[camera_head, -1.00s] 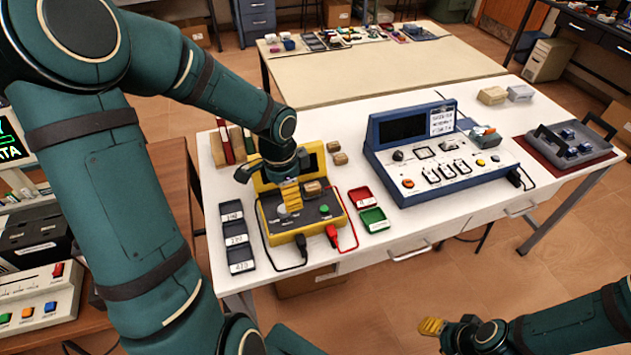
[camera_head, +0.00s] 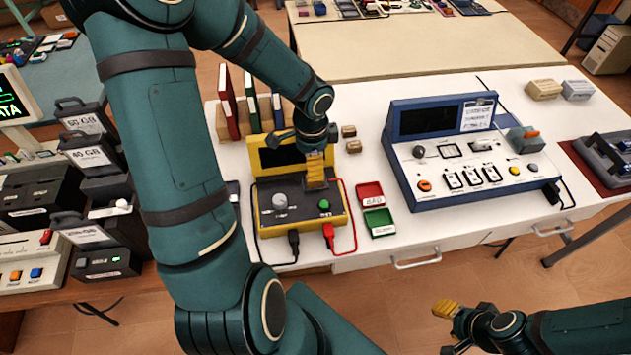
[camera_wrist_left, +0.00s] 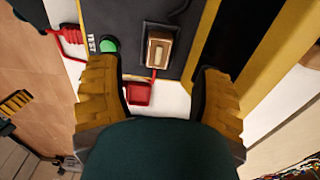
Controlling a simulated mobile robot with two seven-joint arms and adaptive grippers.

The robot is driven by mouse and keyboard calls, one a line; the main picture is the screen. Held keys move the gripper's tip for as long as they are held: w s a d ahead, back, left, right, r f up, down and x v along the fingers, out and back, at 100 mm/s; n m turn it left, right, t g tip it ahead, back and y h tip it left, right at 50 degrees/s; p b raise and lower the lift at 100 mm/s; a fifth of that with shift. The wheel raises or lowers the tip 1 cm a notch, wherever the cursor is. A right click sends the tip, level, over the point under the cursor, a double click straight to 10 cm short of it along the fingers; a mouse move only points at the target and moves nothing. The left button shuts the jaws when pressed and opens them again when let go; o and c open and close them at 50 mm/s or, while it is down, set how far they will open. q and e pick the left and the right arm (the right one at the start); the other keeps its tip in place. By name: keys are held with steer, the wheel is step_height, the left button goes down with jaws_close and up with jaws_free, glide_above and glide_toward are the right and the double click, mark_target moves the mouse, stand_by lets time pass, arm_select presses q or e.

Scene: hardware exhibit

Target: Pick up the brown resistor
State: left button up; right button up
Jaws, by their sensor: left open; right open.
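A brown block-shaped resistor (camera_wrist_left: 158,50) sits in a dark slot of the yellow-framed tester (camera_head: 265,226), beside the green button. My left gripper (camera_head: 315,170) is over that slot and mostly hides the resistor in the head view. In the left wrist view the open yellow fingers (camera_wrist_left: 160,75) stand apart on either side, with the resistor between and beyond them, not gripped. Two more small brown blocks lie on the white table behind the tester, one (camera_head: 348,131) behind the other (camera_head: 353,146). My right gripper (camera_head: 445,309) is empty, in front of the table.
A red tray (camera_head: 370,190) and a green tray (camera_head: 379,223) lie right of the tester. A blue console (camera_head: 455,200) stands further right. Upright books (camera_head: 228,105) are behind the tester. Red and black cables run from its front. The table between trays and console is clear.

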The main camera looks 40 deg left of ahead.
arm_select(q)
steer(key=shift+f, duration=0.95)
steer(key=f, duration=0.1)
steer(key=f+b, duration=0.2)
steer(key=shift+w+d+f, duration=0.25)
steer(key=shift+f, duration=0.6)
jaws_close()
